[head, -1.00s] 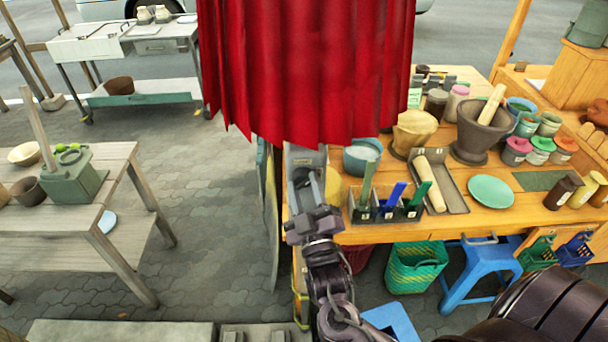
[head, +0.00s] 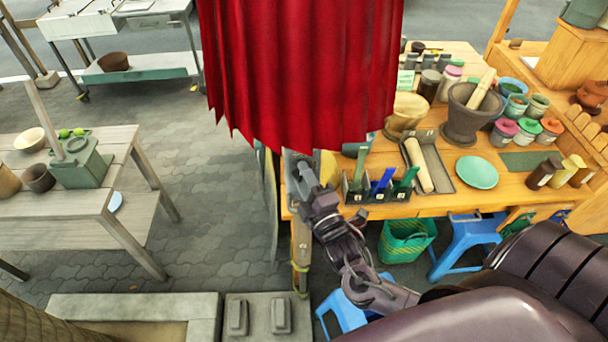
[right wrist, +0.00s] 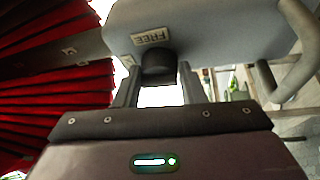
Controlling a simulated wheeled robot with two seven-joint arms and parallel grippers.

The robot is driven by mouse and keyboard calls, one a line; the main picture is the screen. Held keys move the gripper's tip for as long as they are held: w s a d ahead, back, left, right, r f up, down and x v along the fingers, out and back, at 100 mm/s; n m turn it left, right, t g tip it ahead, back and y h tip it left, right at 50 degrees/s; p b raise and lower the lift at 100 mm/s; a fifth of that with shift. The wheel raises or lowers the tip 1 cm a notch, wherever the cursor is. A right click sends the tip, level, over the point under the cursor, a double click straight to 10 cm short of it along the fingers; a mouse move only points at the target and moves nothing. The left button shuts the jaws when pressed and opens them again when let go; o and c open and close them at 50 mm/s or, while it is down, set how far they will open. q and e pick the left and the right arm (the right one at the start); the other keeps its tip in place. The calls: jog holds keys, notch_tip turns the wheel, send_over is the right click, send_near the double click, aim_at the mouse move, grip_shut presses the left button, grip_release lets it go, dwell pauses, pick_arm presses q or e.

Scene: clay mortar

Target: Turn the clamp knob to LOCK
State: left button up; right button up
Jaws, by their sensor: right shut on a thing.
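The clamp knob (right wrist: 158,66) is a dark round piece on a grey clamp body (right wrist: 205,30) in the right wrist view. A small plate reading FREE (right wrist: 151,38) sits on the body beside the knob. My right gripper (right wrist: 158,86) is shut on the knob, with one finger on each side of it. In the head view my right gripper (head: 304,182) is at the left end of the wooden table, below the red cloth; there it mostly hides the knob. No LOCK label is readable. My left gripper is not in view.
The red cloth (head: 300,70) hangs just above the gripper. A black holder (head: 383,196) with green and blue tools stands close to its right. A mortar (head: 468,118) and several jars are farther right. Blue stools (head: 470,243) stand below the table.

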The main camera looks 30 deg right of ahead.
jog(key=shift+n, duration=0.3)
jog(key=o, duration=1)
jog(key=shift+s+a+f+b, duration=0.15)
jog(key=shift+s+b, duration=0.35)
jog(key=shift+s, duration=0.8)
jog(key=shift+s+f+b, duration=0.15)
jog(key=shift+s+b, duration=0.4)
jog(key=shift+s, duration=0.7)
jog(key=shift+s+a+f+b, duration=0.15)
jog(key=shift+s+b, duration=0.35)
jog(key=shift+s, duration=0.8)
